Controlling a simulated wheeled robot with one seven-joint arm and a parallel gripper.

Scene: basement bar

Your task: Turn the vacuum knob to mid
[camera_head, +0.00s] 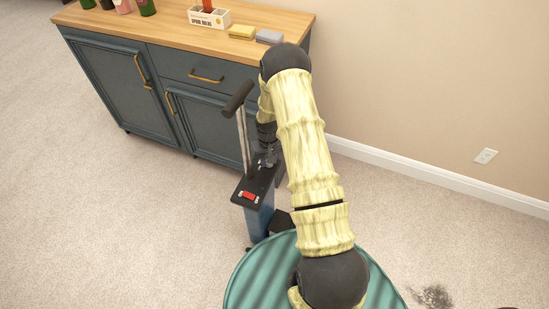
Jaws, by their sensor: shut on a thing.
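The vacuum (260,217) stands upright on the carpet in front of the cabinet, with a blue body, a dark top panel (256,180) and a red switch (249,196) near the panel's front. Its black handle grip (238,97) sits on thin metal rods rising from the panel's left side. My gripper (264,164) reaches down to the back part of the panel and is shut on the knob there. The knob itself is small and mostly hidden by the gripper, so its setting cannot be read.
A blue cabinet (185,75) with a wooden top stands behind the vacuum. On it are bottles (146,7), a white box (209,18) and yellow and grey sponges (241,32). A dark dirt patch (432,297) lies at lower right. Carpet to the left is clear.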

